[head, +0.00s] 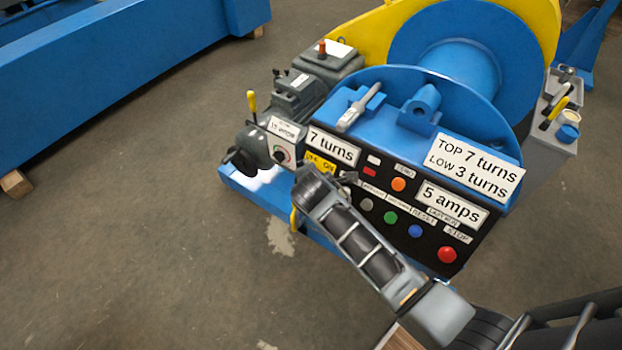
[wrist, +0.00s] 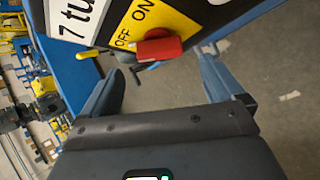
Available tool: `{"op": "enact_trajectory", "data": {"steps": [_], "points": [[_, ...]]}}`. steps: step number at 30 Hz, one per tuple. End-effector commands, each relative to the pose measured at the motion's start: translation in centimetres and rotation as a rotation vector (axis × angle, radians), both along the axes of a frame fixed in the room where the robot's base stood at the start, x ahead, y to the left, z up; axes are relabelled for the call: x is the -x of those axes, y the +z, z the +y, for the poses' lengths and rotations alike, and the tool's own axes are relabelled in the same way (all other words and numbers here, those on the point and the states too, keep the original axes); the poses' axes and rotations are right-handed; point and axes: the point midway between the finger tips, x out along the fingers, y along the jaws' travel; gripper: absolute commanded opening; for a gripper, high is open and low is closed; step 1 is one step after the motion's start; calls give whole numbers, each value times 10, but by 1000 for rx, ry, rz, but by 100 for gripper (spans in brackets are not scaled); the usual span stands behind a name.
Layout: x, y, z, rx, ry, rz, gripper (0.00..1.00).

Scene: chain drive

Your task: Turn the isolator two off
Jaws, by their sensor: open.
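A red rotary switch handle (wrist: 158,47) sits on a yellow plate (wrist: 172,22) marked OFF and ON in the wrist view. No name for this switch is readable. In the head view, part of the yellow plate (head: 320,163) shows on the black panel below the "7 turns" sign, and my arm hides the handle. My gripper (wrist: 160,76) is open in the wrist view. Its two fingers are apart, on either side below the handle, with nothing between them. In the head view, my gripper (head: 346,183) is near the panel's left part.
The panel carries several coloured buttons, including a red one (head: 447,255). A grey motor with a dial box (head: 283,143) and a yellow-handled lever (head: 252,104) stands to the left. A blue beam (head: 110,70) lies farther left. Open floor lies between them.

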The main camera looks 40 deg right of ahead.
Motion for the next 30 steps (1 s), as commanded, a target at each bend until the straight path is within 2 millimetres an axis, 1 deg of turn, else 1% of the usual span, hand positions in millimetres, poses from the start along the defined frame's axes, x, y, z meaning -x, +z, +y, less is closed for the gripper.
{"op": "enact_trajectory", "data": {"steps": [3, 9, 26, 29, 30], "points": [[7, 11, 8, 1, 2, 0, 95], [13, 18, 12, -1, 1, 1, 95], [14, 18, 12, -1, 1, 0, 95], [22, 15, 15, -17, -1, -17, 95], [29, 12, 18, -31, -5, -32, 95]]}}
